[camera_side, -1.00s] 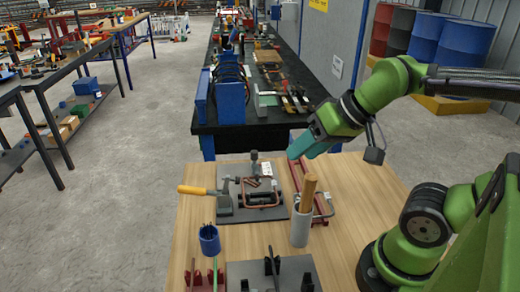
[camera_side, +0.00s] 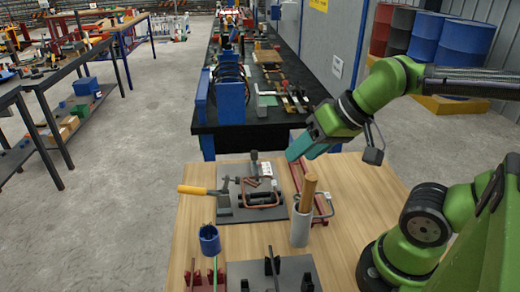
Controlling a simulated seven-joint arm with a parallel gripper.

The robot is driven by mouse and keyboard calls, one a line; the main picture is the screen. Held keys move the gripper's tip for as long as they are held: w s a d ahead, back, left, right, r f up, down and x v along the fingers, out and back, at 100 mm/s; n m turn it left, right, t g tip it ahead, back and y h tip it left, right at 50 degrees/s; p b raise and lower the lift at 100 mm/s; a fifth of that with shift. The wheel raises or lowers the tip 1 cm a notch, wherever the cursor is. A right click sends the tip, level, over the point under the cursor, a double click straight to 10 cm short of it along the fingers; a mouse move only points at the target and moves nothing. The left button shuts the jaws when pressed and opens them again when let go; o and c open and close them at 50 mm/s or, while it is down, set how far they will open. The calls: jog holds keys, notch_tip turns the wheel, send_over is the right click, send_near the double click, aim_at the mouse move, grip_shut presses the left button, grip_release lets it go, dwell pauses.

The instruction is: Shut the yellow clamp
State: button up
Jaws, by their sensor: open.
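The yellow clamp shows as a yellow handle (camera_side: 192,189) sticking out to the left, roughly level, from a grey metal body (camera_side: 224,201). The body stands at the left edge of a dark plate (camera_side: 270,213) on the wooden table. A bent copper-brown bar frame (camera_side: 262,201) lies on the plate to the right of the clamp. My gripper (camera_side: 291,157) is teal and hangs above the table's back edge, right of and behind the clamp, apart from it. It is open, with nothing seen between its fingers; the gap is too small to make out.
A second, dark clamp (camera_side: 254,163) stands at the plate's back edge. A white cylinder (camera_side: 300,228) with a wooden handle stands right of the plate, near red bars (camera_side: 299,178). A blue cup (camera_side: 209,240) and another grey plate (camera_side: 292,270) are in front. The table's right side has bare wood.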

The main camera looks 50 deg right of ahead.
jog(key=f+g, duration=0.1)
jog(key=n+g, duration=0.8)
jog(key=n, duration=0.6)
send_over(187, 187)
jog(key=w+d, duration=0.2)
jog(key=w, duration=0.1)
jog(key=shift+h, duration=0.3)
jog(key=s+f, duration=0.1)
jog(key=f, duration=0.4)
jog(key=s+a+f, duration=0.1)
jog(key=f, duration=0.5)
jog(key=s+f, duration=0.1)
jog(key=f, duration=0.4)
jog(key=shift+a+f, duration=0.15)
jog(key=shift+a, duration=0.25)
jog(key=shift+c, duration=0.5)
jog(key=shift+w, duration=0.1)
grip_shut()
